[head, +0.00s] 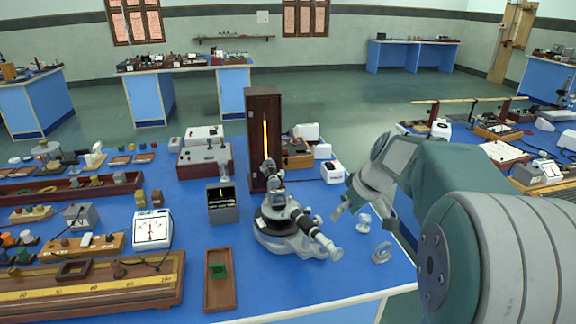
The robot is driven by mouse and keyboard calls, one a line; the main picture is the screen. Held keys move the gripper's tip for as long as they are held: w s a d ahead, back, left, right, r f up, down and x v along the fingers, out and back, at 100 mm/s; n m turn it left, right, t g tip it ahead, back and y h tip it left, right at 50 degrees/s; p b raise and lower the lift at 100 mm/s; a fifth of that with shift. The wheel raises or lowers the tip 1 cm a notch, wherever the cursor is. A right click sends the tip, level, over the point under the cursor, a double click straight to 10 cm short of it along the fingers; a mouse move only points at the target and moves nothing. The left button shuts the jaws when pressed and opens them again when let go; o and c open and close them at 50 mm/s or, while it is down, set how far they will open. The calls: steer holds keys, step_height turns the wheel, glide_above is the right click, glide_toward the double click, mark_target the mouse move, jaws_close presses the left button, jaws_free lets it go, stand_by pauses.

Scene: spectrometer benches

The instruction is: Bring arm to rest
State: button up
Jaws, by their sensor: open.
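My gripper (352,203) is at the end of my grey-green arm, which reaches in from the right of the head view. It hangs over the right edge of the blue bench (330,272), with its fingers pointing down and left. It is open, and I see nothing between the fingers. The spectrometer (285,222), with its round base and telescope tube, stands on the bench just left of my gripper. The gripper appears apart from it, though the depth between them is hard to judge.
A tall dark wooden lamp box (258,130) with a glowing slit stands behind the spectrometer. A small glass piece (364,222) and a metal ring (382,253) lie near the right edge. A wooden tray (220,292) is in front. Instruments crowd the left; another bench is at right.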

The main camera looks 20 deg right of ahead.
steer(key=s+a+m+h, duration=0.1)
steer(key=s+a, duration=0.3)
steer(key=s, duration=0.3)
steer(key=s+a+r+m+t+h, duration=0.1)
steer(key=s+a, duration=0.3)
steer(key=s, duration=0.4)
steer(key=s+a+m+h, duration=0.1)
steer(key=s+a, duration=0.3)
steer(key=s, duration=0.4)
steer(key=shift+a+r+t, duration=0.15)
steer(key=shift+a+t, duration=0.25)
steer(key=shift+a, duration=0.15)
stand_by(0.8)
